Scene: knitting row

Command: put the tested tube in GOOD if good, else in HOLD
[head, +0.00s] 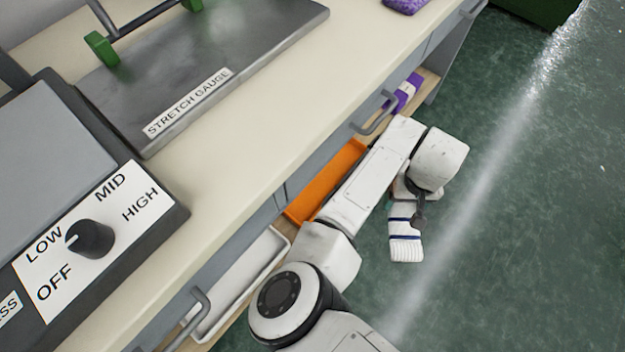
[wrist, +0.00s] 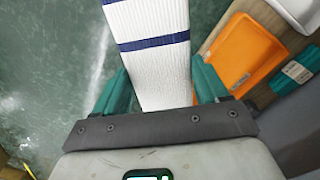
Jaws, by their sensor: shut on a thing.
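My gripper (head: 418,212) is shut on a white knitted tube (head: 405,249) with dark blue stripes and holds it over the floor, to the right of the bench. In the wrist view the tube (wrist: 150,75) stands between the teal fingers (wrist: 161,88) and runs out of the top of the frame. An orange tray (head: 345,160) and a white tray (head: 212,318) sit on a low wooden shelf under the bench, partly behind my arm. The orange tray (wrist: 243,52) shows right of the tube in the wrist view. I see no readable GOOD or HOLD label.
On the bench stand a stretch gauge (head: 225,65) and a machine whose knob (head: 90,239) points to about LOW. A purple-and-white item (head: 404,92) lies on the shelf's far end. A drawer handle (head: 375,115) juts out near my arm. The green floor at right is clear.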

